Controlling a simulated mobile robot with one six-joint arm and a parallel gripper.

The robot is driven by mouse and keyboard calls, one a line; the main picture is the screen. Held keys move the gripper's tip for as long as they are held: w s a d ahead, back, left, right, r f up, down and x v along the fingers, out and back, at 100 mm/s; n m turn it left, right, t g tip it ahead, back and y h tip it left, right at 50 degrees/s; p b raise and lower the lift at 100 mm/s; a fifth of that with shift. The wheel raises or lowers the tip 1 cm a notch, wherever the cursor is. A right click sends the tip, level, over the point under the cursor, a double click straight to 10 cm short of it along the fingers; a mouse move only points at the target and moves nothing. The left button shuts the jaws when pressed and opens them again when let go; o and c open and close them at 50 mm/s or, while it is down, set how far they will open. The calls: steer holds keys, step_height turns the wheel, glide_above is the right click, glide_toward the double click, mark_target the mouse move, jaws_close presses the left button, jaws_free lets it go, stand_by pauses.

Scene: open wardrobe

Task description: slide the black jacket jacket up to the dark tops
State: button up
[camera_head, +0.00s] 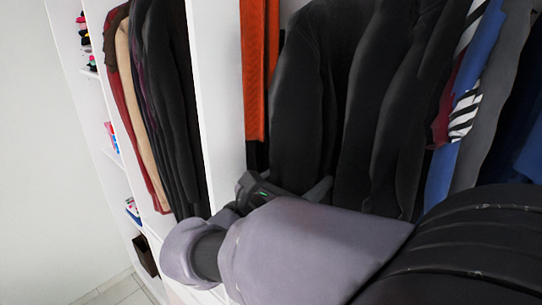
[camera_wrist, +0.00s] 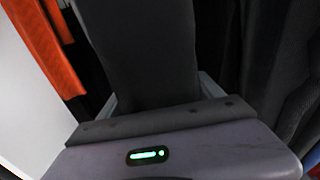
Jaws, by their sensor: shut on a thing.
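The black jacket (camera_head: 312,85) hangs in the right-hand wardrobe section, just right of the orange garments. My gripper (camera_head: 290,187) is at its lower part and is shut on it. In the wrist view the jacket (camera_wrist: 140,50) fills the middle, between my gripper's fingers (camera_wrist: 160,98). The dark tops (camera_head: 385,110) hang to the right of the jacket. A narrow gap shows between them lower down. The fingertips are mostly hidden behind my wrist and the cloth.
Orange garments (camera_head: 260,70) hang left of the jacket, beside a white divider (camera_head: 212,80). Left of the divider hang more dark, tan and red clothes (camera_head: 165,90). Blue, grey and striped clothes (camera_head: 470,110) hang at the right. Shelves with small items stand at the far left.

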steer(key=o, duration=2.1)
steer(key=shift+s+d, duration=0.1)
steer(key=shift+o, duration=0.2)
steer(key=v, duration=1.7)
steer(key=shift+p, duration=0.35)
